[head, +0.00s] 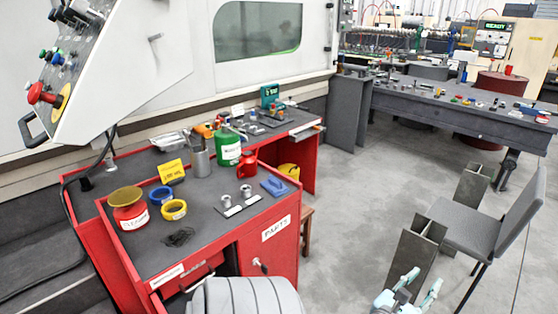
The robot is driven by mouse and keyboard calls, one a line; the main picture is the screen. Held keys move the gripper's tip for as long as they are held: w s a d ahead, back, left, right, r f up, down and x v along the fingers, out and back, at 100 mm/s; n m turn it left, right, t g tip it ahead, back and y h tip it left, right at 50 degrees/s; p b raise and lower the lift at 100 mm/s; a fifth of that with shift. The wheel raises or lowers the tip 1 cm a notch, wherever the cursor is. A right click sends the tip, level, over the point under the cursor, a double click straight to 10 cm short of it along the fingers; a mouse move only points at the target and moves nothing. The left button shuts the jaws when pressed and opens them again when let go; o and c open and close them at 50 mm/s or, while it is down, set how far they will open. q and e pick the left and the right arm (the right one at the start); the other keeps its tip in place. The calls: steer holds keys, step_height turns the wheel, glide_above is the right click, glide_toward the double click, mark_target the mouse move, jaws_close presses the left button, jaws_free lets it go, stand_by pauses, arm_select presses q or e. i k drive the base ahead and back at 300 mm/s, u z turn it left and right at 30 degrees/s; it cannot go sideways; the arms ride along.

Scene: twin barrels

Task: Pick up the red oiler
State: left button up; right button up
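A small red can (247,167), which looks like the red oiler, stands upright on the dark top of the red cabinet, right of a green labelled can (228,147). Its finer shape is too small to tell. A larger red can with a brass-coloured top (130,212) and a white label stands at the cabinet's left. My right gripper does not show.
Around the small red can are a blue block (274,186), small metal parts, a grey cup with tools (200,161) and tape rolls (173,209). A grey chair (497,220) stands right. A control panel (95,65) overhangs at left. Open floor lies right of the cabinet.

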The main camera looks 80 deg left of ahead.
mark_target(248, 166)
steer(key=u, duration=1)
steer(key=i, duration=0.7)
steer(key=u, duration=0.95)
steer(key=i, duration=0.7)
steer(key=u, duration=0.95)
steer(key=i, duration=0.4)
steer(key=z, duration=0.7)
